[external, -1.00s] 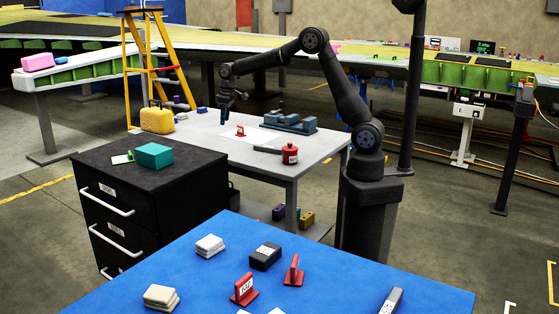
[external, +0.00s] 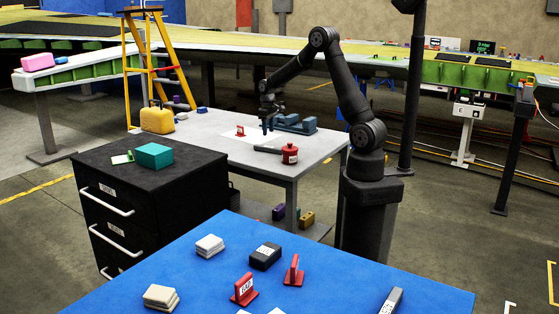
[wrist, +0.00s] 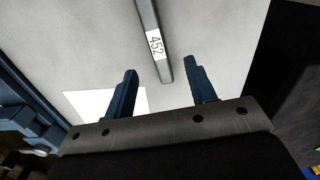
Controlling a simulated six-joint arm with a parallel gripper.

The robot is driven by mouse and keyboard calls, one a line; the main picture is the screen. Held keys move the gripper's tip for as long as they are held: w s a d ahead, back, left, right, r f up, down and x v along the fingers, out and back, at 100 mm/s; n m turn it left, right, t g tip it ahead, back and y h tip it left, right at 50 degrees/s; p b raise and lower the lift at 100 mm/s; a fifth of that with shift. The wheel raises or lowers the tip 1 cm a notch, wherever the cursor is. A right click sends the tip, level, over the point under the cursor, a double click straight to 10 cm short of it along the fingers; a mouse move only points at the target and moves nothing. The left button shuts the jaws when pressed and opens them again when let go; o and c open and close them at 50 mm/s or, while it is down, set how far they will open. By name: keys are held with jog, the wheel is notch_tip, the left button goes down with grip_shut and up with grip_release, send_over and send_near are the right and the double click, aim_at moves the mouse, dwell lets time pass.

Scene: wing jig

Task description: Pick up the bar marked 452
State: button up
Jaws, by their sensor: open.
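The bar marked 452 (wrist: 153,25) is a dark grey bar with a white label. It lies on the grey table, and in the wrist view it runs from the top edge to between my fingertips. In the external view my gripper (external: 267,125) hangs above the table, just behind the bar.
A white sheet (external: 238,138) with a small red stand (external: 240,131) lies to the left. A yellow case (external: 157,119) stands at the table's left.

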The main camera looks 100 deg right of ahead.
send_over(269, 147)
notch_tip(269, 147, down, 4)
jog(key=shift+w+f, duration=0.1)
jog(key=shift+w, duration=0.05)
jog(key=f, duration=0.5)
jog(key=shift+s+d, duration=0.15)
jog(key=shift+s, duration=0.05)
grip_shut()
